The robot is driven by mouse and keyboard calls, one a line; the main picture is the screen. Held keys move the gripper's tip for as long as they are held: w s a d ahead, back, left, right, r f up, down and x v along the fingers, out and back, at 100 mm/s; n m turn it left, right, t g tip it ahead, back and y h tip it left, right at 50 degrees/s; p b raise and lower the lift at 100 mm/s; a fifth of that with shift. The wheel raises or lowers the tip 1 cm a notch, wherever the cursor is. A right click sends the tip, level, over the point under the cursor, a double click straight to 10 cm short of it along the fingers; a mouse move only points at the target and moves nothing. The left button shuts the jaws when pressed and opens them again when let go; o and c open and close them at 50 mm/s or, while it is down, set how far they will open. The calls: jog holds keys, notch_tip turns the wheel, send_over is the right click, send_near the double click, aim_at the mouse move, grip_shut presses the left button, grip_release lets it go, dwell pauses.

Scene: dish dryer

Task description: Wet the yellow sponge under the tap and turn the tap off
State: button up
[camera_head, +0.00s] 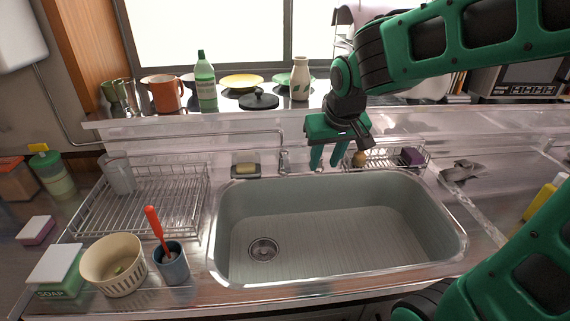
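A pale yellow block (246,169), which may be the yellow sponge, lies in a small dark dish on the sink's back ledge, left of the tap. The tap (284,161) stands at the back edge of the sink (340,235); no water stream shows. My gripper (327,161) points down above the back rim of the sink, right of the tap. Its two teal fingers are apart, with nothing visible between them. It touches neither the tap nor the block.
A wire drying rack (140,200) with a glass stands left of the sink. A beige pot (113,266) and a cup (171,263) with a red-handled tool stand front left. A small wire rack (388,156) holds a purple block (412,156). The sink basin is empty.

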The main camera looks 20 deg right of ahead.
jog(key=m, duration=0.1)
send_near(287, 166)
jog(key=x, duration=0.8)
jog(key=shift+c, duration=0.4)
jog(key=shift+r, duration=0.1)
grip_shut()
